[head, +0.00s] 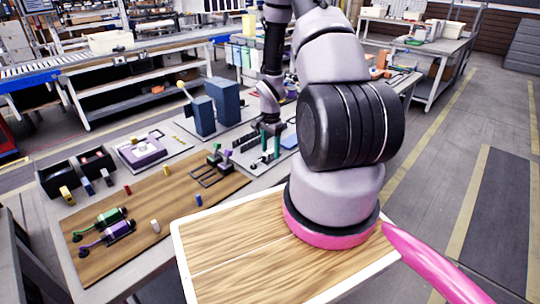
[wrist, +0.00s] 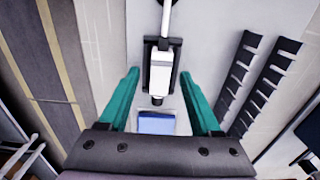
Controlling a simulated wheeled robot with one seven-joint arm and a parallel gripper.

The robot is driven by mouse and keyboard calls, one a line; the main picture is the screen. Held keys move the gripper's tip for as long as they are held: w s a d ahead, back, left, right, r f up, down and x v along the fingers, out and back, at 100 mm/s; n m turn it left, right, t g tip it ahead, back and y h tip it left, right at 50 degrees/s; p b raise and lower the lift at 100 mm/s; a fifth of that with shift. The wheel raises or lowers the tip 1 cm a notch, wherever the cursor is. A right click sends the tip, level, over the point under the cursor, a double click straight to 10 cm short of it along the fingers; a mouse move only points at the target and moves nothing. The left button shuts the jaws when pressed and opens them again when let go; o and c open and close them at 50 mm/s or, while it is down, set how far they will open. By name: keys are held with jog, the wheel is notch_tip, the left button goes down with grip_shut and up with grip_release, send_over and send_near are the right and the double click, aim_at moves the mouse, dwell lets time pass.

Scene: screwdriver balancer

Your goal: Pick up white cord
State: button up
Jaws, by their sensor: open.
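In the wrist view, a white connector-like piece (wrist: 161,68), which looks like the white cord's end, sits in a black holder (wrist: 148,55). A thin light-coloured length runs up from it past the top edge. My gripper (wrist: 159,78) is open, its two green fingers on either side of the holder with gaps between. Nothing is held. In the head view, my gripper (head: 271,153) hangs over the far part of the bench, its green fingers apart. The white cord cannot be made out there.
A blue-screened pad (wrist: 157,123) lies just below the holder in the wrist view. Black slotted racks (wrist: 262,85) stand to the right. In the head view, blue-grey boxes (head: 203,116) stand left of my gripper, and a wooden board (head: 150,213) holds small tools nearer.

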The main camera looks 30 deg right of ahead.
aim_at(270, 151)
grip_shut()
jog(key=shift+r, duration=0.2)
notch_tip(270, 151, up, 11)
dwell(0.5)
jog(key=shift+r, duration=0.1)
